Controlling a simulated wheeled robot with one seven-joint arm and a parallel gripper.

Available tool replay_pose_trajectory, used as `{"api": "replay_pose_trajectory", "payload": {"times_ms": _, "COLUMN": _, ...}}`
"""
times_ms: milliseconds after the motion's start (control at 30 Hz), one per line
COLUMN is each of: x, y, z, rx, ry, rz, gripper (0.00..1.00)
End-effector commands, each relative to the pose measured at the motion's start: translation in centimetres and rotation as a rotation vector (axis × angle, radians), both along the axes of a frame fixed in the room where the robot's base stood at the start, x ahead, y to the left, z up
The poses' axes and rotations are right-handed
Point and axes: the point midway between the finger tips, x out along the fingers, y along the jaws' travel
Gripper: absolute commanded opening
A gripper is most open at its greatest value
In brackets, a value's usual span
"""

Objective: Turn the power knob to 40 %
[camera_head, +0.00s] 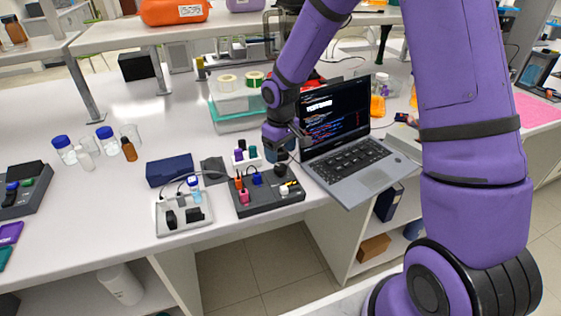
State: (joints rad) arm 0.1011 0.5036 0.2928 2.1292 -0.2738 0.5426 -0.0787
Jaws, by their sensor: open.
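A dark control box (268,201) sits near the front edge of the bench, left of the laptop. Small coloured parts stand on its top: an orange-red one, a pink one, a blue one (257,179) and a pale one (285,189) at the right. I cannot tell which is the power knob, and no percentage marking is readable. My gripper (283,156) is above and behind the box's right part, apart from it as far as I can tell. Its fingers are small and partly hidden, and I see nothing held.
An open laptop (352,166) stands close to the right of my gripper. A white block with coloured caps (246,160) is behind the box. A grey tray with black parts (183,216) is to its left. Bottles and beakers (107,139) stand further left. Bench space there is mostly clear.

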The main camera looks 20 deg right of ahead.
Motion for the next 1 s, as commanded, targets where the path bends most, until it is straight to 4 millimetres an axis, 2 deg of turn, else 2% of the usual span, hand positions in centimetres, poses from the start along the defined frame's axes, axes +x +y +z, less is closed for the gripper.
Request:
{"api": "replay_pose_trajectory", "payload": {"times_ms": 100, "x": 0.1, "y": 0.0, "z": 2.3, "rx": 0.0, "ry": -0.003, "rz": 0.0, "gripper": 0.69}}
{"api": "replay_pose_trajectory", "payload": {"times_ms": 333, "x": 0.1, "y": 0.0, "z": 4.8, "rx": 0.0, "ry": -0.001, "rz": -0.001, "gripper": 0.69}}
{"api": "replay_pose_trajectory", "payload": {"times_ms": 1000, "x": 0.0, "y": 0.0, "z": 5.2, "rx": 0.0, "ry": 0.0, "rz": 0.0, "gripper": 0.69}}
